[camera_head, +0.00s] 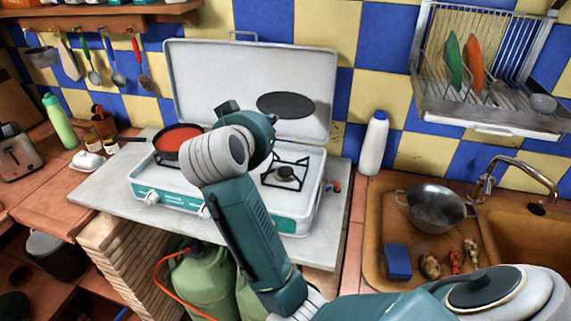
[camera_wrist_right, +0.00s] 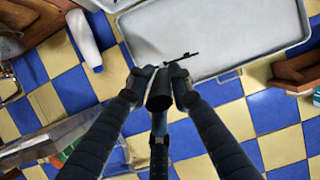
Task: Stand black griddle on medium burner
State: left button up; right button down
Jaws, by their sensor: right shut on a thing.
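The black griddle (camera_head: 286,105) shows as a dark oval in front of the raised stove lid, above and behind the medium burner (camera_head: 285,174). My right gripper (camera_head: 240,115) is over the stove, left of the oval and partly hidden by its own wrist. In the right wrist view, the right gripper (camera_wrist_right: 160,87) is shut on a dark piece (camera_wrist_right: 159,92), which appears to be the griddle's handle. The handle is hidden in the head view. The medium burner, on the right side of the stove, has a bare black grate. My left gripper is out of view.
A red-filled pan (camera_head: 178,141) sits on the left burner. The open white lid (camera_head: 320,70) stands behind. Several utensils hang at upper left.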

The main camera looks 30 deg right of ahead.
jog(key=b, duration=0.3)
jog(key=shift+d+f+n+b, duration=0.15)
jog(key=shift+n+b, duration=0.15)
jog(key=shift+b, duration=0.05)
jog(key=shift+f+b, duration=0.3)
jog(key=shift+f, duration=0.05)
notch_tip(320, 180, down, 19)
jog(key=shift+s+r, duration=0.1)
jog(key=shift+r, duration=0.05)
jog(key=shift+f, duration=0.2)
